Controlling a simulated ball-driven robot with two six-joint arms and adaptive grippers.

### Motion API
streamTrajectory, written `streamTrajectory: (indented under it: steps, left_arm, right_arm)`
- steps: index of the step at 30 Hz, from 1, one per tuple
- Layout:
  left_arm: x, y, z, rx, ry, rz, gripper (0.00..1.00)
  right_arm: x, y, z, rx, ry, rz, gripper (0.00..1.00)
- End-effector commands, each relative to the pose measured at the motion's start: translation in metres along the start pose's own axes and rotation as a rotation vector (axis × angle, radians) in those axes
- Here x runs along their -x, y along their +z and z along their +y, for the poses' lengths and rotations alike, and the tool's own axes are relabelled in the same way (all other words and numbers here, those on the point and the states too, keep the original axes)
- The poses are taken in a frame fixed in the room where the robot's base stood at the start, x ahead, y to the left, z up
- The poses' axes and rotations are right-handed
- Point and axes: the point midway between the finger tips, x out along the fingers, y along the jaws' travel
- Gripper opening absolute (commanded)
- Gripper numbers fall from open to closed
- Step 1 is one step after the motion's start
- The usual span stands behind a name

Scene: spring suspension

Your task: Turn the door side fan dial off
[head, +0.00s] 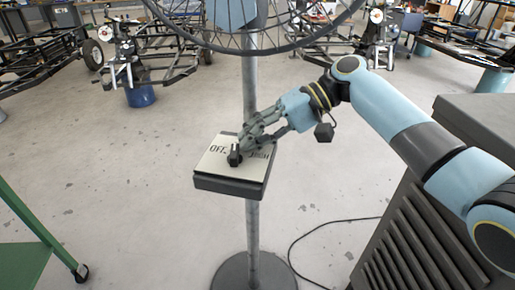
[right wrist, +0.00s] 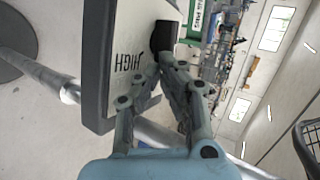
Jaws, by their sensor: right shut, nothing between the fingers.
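The fan dial is a small black knob (head: 235,155) on the pale face of a dark-edged control box (head: 232,188), fixed to the fan's grey pole. "OFF" is printed left of the knob; other lettering is partly hidden by my gripper. My right gripper (head: 246,148) is shut and empty, with its fingertips at the box face close beside the knob. In the right wrist view the fingertips (right wrist: 160,62) are near the black knob (right wrist: 164,36), and "HIGH" is printed on the box face (right wrist: 125,45). I cannot tell whether they touch the knob. My left gripper is not in view.
The fan's wire cage (head: 290,45) is above the box, and its round base (head: 253,272) is on the floor. A dark slatted cabinet (head: 420,245) stands at right, a green cart (head: 25,255) at left. A cable (head: 310,232) lies on the otherwise open floor nearby.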

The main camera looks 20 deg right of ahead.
Motion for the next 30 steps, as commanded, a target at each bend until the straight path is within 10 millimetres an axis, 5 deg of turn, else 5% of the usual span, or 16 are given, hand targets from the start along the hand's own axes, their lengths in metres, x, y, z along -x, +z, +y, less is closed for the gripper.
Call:
streamTrajectory:
  steps: [30]
  left_arm:
    - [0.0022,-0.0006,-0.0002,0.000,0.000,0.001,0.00]
  right_arm:
    - [0.0056,-0.0030,0.0028,0.027,-0.001,-0.047,0.00]
